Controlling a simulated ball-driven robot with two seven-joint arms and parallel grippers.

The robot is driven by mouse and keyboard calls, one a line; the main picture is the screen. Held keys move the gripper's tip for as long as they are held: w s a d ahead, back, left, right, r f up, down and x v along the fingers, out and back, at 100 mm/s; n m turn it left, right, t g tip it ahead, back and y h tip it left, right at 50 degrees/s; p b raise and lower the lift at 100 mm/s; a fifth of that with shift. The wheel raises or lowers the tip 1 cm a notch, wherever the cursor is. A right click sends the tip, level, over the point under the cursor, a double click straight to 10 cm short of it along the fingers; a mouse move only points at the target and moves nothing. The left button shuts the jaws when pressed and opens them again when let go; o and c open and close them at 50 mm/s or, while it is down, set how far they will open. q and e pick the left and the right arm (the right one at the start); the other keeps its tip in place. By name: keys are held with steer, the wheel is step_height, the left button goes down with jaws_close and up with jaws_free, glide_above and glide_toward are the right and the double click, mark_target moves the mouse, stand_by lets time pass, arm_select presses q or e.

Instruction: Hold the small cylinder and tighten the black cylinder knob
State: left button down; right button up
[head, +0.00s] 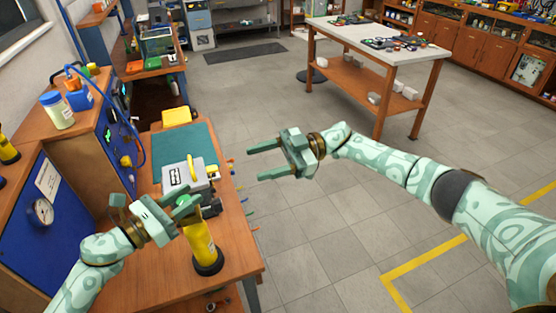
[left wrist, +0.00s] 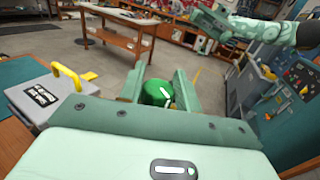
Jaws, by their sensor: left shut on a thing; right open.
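A small yellow cylinder (head: 199,240) with a dark base ring stands upright near the front of the wooden bench, by its right edge. My left gripper (head: 186,208) is shut on its upper end, with the fingers on either side. In the left wrist view a round green top (left wrist: 157,94) shows between the fingers. The black knob cannot be made out for certain; the gripper may cover it. My right gripper (head: 262,163) is open and empty, in the air right of the bench. It also shows in the left wrist view (left wrist: 208,20).
A grey case (head: 184,178) with a yellow handle sits just behind the cylinder, near a green mat (head: 200,145). The floor right of the bench is clear up to a white-topped table (head: 350,35).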

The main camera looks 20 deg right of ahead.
arm_select(q)
steer(key=c, duration=0.9)
jaws_free()
steer(key=shift+a, duration=0.1)
